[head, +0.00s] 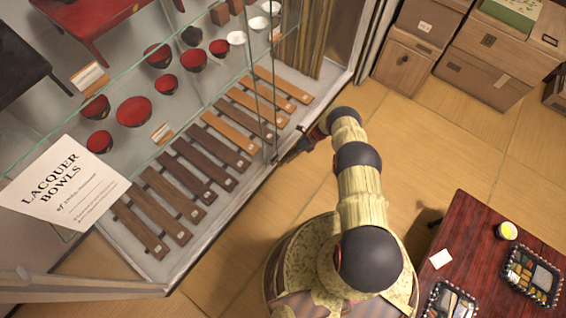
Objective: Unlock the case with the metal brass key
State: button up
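The glass display case (200,220) fills the left side of the head view, with a label reading "LACQUER BOWLS" (65,182) at its front. My gripper (287,156) is at the case's front lower edge, near the meeting line of the glass panes. It is small and dark here, so I cannot tell whether it is open or shut. I cannot make out the brass key or a lock; any key at the fingertips is too small to see. The glass panes appear closed.
Inside the case stand red and dark bowls (134,111) and a row of wooden slats (190,172). Tatami floor (325,185) lies between.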

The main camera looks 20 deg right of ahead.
aim_at(279, 163)
jog(key=x, duration=0.3)
jog(key=shift+a+f+b, duration=0.1)
jog(key=shift+b, duration=0.2)
jog(key=shift+c, duration=1.3)
grip_shut()
